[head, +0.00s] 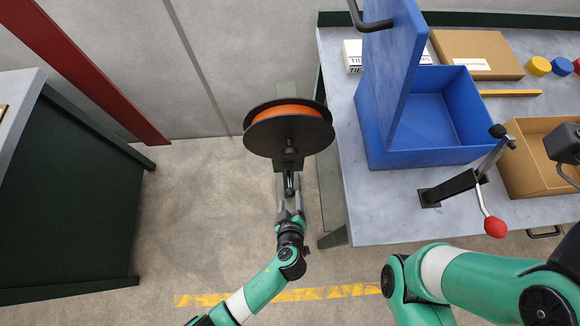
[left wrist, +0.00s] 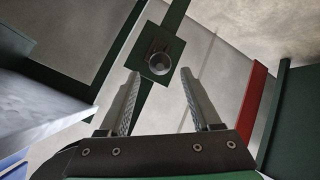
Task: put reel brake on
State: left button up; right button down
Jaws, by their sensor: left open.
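The reel (head: 258,139) with dark round flanges and orange material between them stands left of the workbench. Below its hub is a dark bracket with a short lever (head: 289,181), which looks like the brake. My left gripper (head: 291,207) is open just below this lever, its fingers pointing at it. In the left wrist view, a round grey knob (left wrist: 159,64) on a dark green plate (left wrist: 138,53) lies beyond and between the open fingertips of the left gripper (left wrist: 160,78). Nothing is between the fingers.
The workbench (head: 345,150) carries a blue bin (head: 420,155) with its raised blue panel, cardboard boxes (head: 478,52) and a crank with a red knob (head: 495,227). A dark green cabinet (head: 85,200) stands at the left. The floor between is clear.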

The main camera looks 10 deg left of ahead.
aim_at(290, 182)
pick_arm(q)
jog(key=b+x, duration=0.6)
jog(key=b, duration=0.1)
jog(key=shift+s+f, duration=0.3)
jog(key=shift+f, duration=0.15)
jog(key=x, duration=0.1)
jog(key=b+x, duration=0.1)
jog(key=x, duration=0.1)
jog(key=b+x, duration=0.1)
jog(key=x, duration=0.1)
jog(key=shift+w+r, duration=0.25)
jog(key=shift+w, duration=0.05)
grip_shut()
dwell(0.3)
